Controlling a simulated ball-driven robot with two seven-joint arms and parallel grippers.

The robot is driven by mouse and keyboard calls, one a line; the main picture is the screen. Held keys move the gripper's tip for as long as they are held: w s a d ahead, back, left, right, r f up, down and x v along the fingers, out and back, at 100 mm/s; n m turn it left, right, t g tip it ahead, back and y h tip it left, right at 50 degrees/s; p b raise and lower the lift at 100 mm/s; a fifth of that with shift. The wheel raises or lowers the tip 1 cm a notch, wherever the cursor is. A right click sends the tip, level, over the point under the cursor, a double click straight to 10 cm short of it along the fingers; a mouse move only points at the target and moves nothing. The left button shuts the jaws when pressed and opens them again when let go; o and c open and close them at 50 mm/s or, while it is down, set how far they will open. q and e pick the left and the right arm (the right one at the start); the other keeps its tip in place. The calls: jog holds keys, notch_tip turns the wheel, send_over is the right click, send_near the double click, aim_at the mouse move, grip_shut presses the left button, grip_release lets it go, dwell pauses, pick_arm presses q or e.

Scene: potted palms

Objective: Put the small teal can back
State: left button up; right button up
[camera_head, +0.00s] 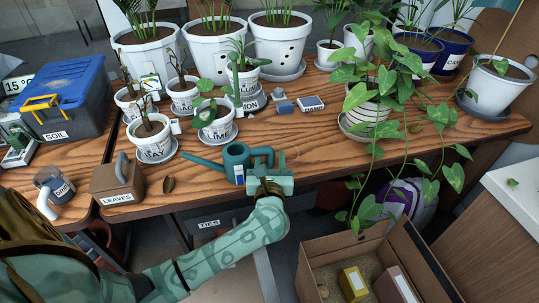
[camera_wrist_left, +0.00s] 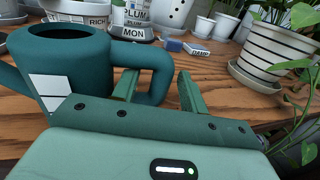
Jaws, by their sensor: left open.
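The small teal can (camera_head: 236,160) is a watering can with a long spout pointing left, a white label and a loop handle on the right. It stands upright at the table's front edge. My left gripper (camera_head: 269,168) is open at its handle side. In the left wrist view the can (camera_wrist_left: 55,60) is close on the left, and the outer bar of its handle lies between the open fingers of my left gripper (camera_wrist_left: 158,84). Whether a finger touches the handle I cannot tell. My right gripper does not show.
Potted palms stand along the back. The pots labelled BAY (camera_head: 155,145) and LIME (camera_head: 217,128) stand left of and behind the can. A brown LEAVES box (camera_head: 117,182) is at left. A trailing plant's striped pot (camera_head: 367,120) stands right. A cardboard box (camera_head: 425,250) is below.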

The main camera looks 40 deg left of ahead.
pick_arm(q)
jog(key=p+v, duration=0.1)
jog(key=v, duration=1)
jog(key=shift+p, duration=0.35)
jog(key=shift+w+r, duration=0.1)
